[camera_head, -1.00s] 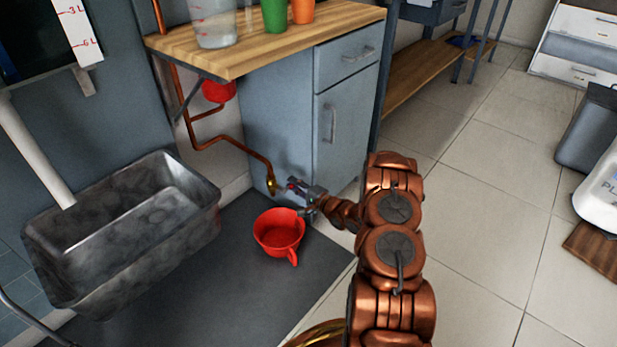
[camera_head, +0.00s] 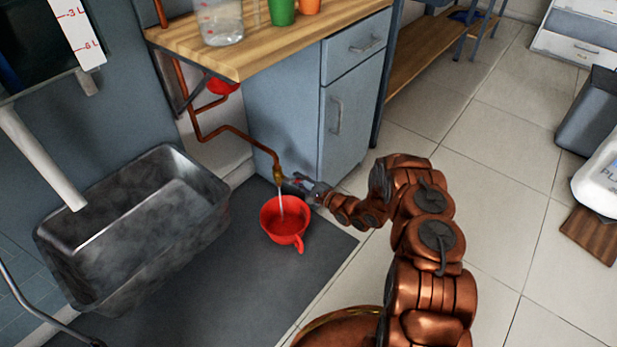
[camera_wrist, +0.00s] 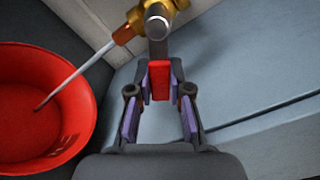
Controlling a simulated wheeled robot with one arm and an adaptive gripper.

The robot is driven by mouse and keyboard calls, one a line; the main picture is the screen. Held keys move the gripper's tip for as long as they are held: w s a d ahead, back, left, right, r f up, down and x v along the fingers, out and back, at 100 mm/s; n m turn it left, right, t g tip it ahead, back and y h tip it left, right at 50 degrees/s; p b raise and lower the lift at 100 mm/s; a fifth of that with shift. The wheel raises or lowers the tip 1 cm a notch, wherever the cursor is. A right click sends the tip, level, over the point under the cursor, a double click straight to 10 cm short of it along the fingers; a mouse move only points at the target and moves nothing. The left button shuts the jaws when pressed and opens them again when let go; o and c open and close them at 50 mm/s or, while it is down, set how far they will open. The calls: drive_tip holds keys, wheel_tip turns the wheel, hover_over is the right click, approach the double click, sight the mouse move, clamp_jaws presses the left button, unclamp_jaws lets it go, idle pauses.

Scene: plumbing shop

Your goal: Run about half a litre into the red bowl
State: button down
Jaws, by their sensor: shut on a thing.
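The red bowl (camera_head: 272,222) sits upright on the dark mat below a brass tap (camera_head: 277,176), with its handle toward the front. A thin stream of water (camera_head: 281,205) runs from the tap into it. The bowl (camera_wrist: 28,112) and the slanting stream (camera_wrist: 78,72) also show in the wrist view. The water level in the bowl is unclear. My gripper (camera_head: 305,188) is at the tap, right of the stream. In the wrist view my gripper (camera_wrist: 160,92) is shut on the tap's red lever (camera_wrist: 159,78), below the brass valve body (camera_wrist: 132,27).
A grey metal trough (camera_head: 130,225) stands left of the bowl. A grey cabinet (camera_head: 350,120) stands behind my gripper. A gauge (camera_head: 78,32) with litre marks hangs at upper left.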

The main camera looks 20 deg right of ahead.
drive_tip(key=shift+d, duration=0.1)
drive_tip(key=c, duration=1.1)
unclamp_jaws()
drive_tip(key=shift+o, duration=0.2)
drive_tip(key=v, duration=1.1)
drive_tip(key=shift+s+d, duration=0.2)
drive_tip(key=shift+s, duration=0.15)
idle(1.2)
